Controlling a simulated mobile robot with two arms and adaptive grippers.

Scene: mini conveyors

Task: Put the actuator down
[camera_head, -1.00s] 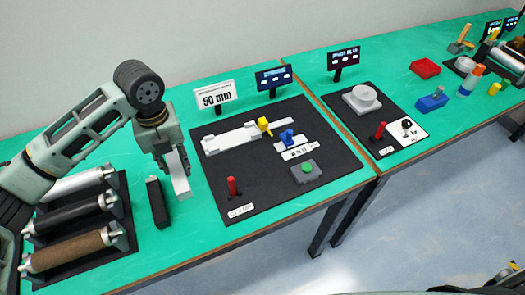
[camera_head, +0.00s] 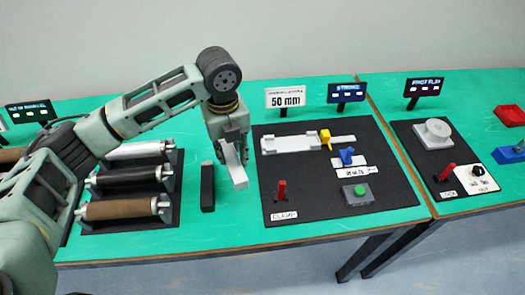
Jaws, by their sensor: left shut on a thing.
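My left gripper (camera_head: 230,143) is shut on the actuator, a pale grey bar (camera_head: 236,170) that points down and toward the front. The bar is over the green table, between a black block (camera_head: 207,187) and the black board with the 50 mm sign. I cannot tell whether its lower end touches the table. The gripper hides its upper end. My right gripper is not in view.
The black board (camera_head: 395,197) carries a white rail (camera_head: 290,145), a red lever (camera_head: 281,191), a blue lever (camera_head: 347,155) and a green button (camera_head: 360,190). Several rollers (camera_head: 125,180) lie in a rack on the left. Bare green table (camera_head: 225,225) shows in front of the block.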

